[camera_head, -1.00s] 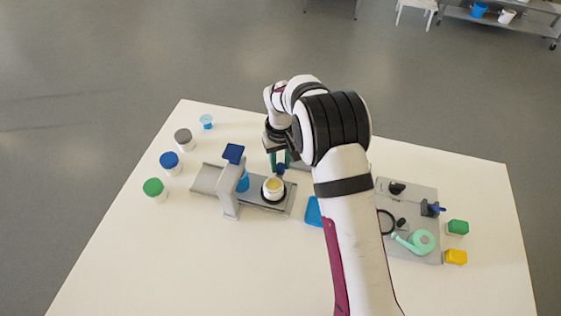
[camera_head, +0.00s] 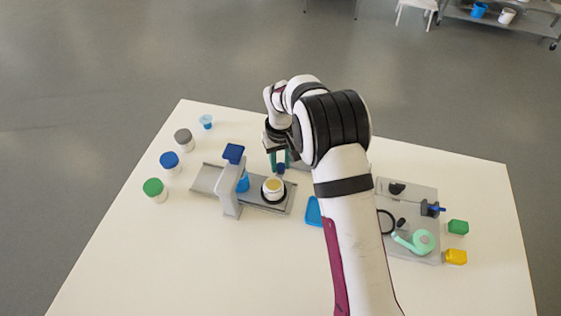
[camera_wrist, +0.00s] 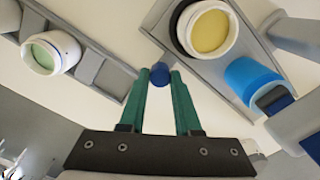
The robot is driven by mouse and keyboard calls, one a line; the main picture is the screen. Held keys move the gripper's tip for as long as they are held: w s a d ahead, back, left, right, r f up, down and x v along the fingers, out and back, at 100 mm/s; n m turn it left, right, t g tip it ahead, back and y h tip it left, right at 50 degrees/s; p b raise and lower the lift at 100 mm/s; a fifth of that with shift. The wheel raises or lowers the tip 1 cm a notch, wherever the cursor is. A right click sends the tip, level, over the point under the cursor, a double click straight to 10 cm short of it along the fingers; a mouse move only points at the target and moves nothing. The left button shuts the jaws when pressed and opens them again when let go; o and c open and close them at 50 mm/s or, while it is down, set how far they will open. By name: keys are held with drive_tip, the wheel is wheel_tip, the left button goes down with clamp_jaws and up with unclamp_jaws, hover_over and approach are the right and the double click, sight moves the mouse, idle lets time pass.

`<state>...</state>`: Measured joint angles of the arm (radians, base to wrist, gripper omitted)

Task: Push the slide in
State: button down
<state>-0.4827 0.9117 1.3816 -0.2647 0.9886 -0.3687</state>
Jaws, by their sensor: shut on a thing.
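A blue knob (camera_wrist: 159,74) sits between the teal fingertips of my gripper (camera_wrist: 160,71) in the wrist view, and the jaws are shut on it. The knob belongs to the grey slide (camera_wrist: 163,22), seen at its near corner. A white jar with yellow content (camera_wrist: 208,32) stands upright on the slide in a dark ring. In the head view the jar (camera_head: 273,188) is right of the grey filling stand (camera_head: 230,196) with its blue top and blue cylinder. My gripper (camera_head: 280,161) is behind the jar there, with the knob partly hidden.
Jars with grey, blue and green lids (camera_head: 154,187) stand to the left. A second grey rail holds a white jar with green content (camera_wrist: 45,53). A blue tray (camera_head: 313,212) and a grey board with tools (camera_head: 420,193) lie right, partly behind my arm. The front table is clear.

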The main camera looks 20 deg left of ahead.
drive_tip(key=shift+a, duration=0.15)
drive_tip(key=a, duration=0.9)
drive_tip(key=shift+a, duration=0.2)
drive_tip(key=c, duration=0.6)
unclamp_jaws()
drive_tip(key=shift+d, duration=0.1)
wheel_tip(320, 180, up, 16)
